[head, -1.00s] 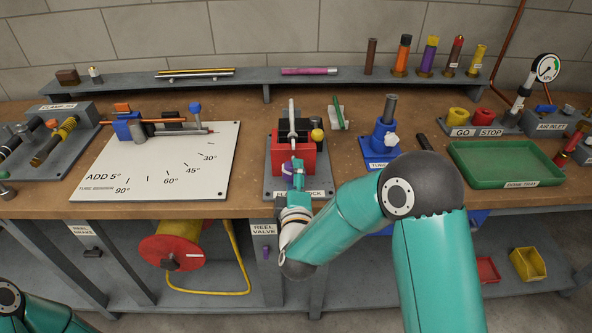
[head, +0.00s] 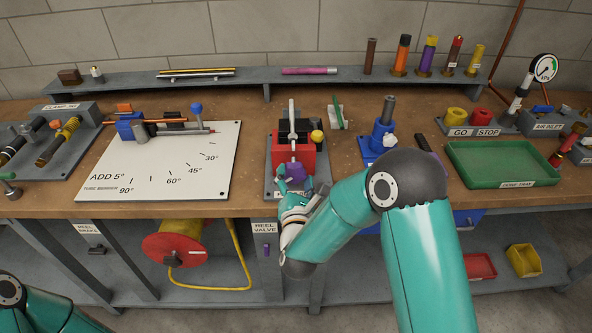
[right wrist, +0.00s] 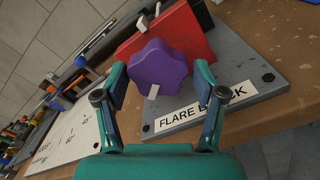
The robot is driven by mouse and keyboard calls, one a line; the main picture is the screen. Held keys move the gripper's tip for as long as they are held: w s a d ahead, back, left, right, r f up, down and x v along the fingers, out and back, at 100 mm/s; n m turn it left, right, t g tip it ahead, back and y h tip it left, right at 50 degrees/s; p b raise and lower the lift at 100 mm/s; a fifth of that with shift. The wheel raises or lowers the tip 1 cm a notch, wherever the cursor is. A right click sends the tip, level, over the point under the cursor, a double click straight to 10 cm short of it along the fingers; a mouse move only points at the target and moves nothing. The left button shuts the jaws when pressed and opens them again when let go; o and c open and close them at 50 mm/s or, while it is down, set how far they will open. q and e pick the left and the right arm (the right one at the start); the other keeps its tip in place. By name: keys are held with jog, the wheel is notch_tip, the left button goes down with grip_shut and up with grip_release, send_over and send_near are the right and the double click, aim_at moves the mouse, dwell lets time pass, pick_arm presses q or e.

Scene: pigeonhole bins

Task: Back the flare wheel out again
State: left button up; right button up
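The purple lobed flare wheel (head: 295,172) is on the front of the red flare block (head: 280,155), which stands on a grey base plate. In the right wrist view the wheel (right wrist: 158,68) has a small white mark on its lower face. My right gripper (head: 294,187) is at the front of the wheel. In the right wrist view its two fingers (right wrist: 160,72) stand apart, one on each side of the wheel, with a visible gap on both sides. My left gripper is out of view; only part of that arm shows at the lower left.
A white angle board (head: 215,180) lies left of the block. A blue holder (head: 380,142) with a grey post stands to its right, and a green tray (head: 500,177) lies farther right. The bench's front edge is just below the block.

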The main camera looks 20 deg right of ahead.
dwell(0.3)
jog(key=b+v, duration=0.1)
jog(key=v, duration=0.5)
jog(key=shift+r, duration=0.1)
jog(key=shift+w, duration=0.1)
